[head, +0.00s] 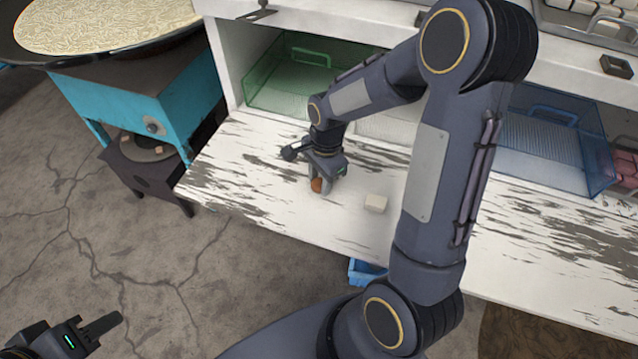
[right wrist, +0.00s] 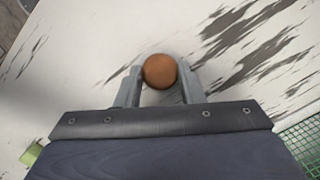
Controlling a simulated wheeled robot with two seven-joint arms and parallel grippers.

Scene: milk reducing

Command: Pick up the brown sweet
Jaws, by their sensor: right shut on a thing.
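The brown sweet (head: 316,184) is a small round ball at the worn white table. In the right wrist view the brown sweet (right wrist: 160,71) sits between the fingertips. My right gripper (head: 321,180) points down at the table and is shut on the sweet, with a finger on each side. The right wrist view also shows this gripper (right wrist: 160,88). I cannot tell whether the sweet still touches the table. My left gripper (head: 103,335) is at the bottom left over the floor, empty, with its fingers too unclear to judge.
A green tray (head: 262,88) and a blue tray (head: 597,150) stand at the back. A teal stove (head: 150,105) is at left. A blue container (head: 362,272) is below the table edge.

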